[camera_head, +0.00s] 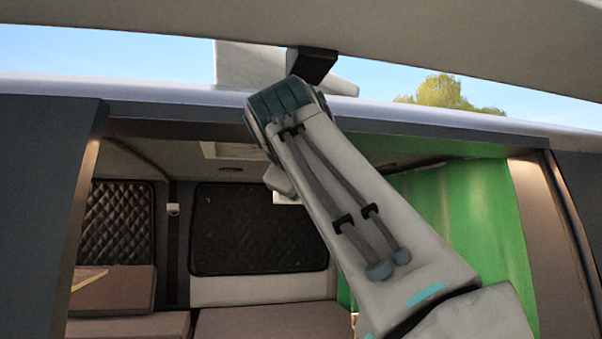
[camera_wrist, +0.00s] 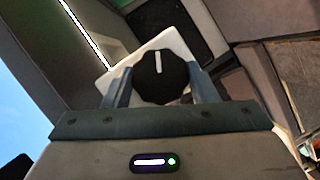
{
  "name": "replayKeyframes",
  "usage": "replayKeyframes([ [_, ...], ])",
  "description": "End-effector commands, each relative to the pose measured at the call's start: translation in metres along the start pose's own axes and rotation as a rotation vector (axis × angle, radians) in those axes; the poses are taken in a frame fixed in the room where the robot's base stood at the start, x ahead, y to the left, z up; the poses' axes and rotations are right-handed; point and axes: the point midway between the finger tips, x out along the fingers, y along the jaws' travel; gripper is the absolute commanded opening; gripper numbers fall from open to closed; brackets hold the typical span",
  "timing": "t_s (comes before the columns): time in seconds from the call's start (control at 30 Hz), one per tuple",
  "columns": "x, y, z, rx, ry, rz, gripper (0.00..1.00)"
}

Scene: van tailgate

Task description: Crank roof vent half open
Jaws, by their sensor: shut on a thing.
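In the wrist view my gripper (camera_wrist: 159,68) is shut on a round black knob (camera_wrist: 152,86), one finger on each side. A white pointer mark on the knob points up in the picture. The knob sits in front of a white plate (camera_wrist: 178,40). In the head view a pale panel (camera_head: 238,64), which looks like the roof vent lid, stands above the van roof, partly hidden by my arm. A pale framed opening (camera_head: 228,151) shows in the ceiling inside. My gripper and the knob are hidden behind my arm in the head view.
The raised tailgate (camera_head: 440,35) spans the top, with a dark block (camera_head: 312,63) under its edge. A green curtain (camera_head: 470,220) hangs at the right. Quilted dark panels (camera_head: 258,229) line the back, and a brown box (camera_head: 112,290) stands low at left.

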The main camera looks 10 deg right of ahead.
Motion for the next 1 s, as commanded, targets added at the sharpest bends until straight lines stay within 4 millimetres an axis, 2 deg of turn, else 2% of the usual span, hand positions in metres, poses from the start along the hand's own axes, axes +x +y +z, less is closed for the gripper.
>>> replayKeyframes([
  [0.03,-0.0029,0.0049,-0.0024,0.034,0.012,-0.002,0.3],
  [0.4,-0.0037,0.0075,-0.0023,0.18,0.015,-0.059,0.3],
  [0.97,-0.0033,0.0082,-0.0007,0.204,0.01,-0.068,0.29],
  [1.0,-0.0033,0.0082,-0.0007,0.204,0.01,-0.068,0.63],
])
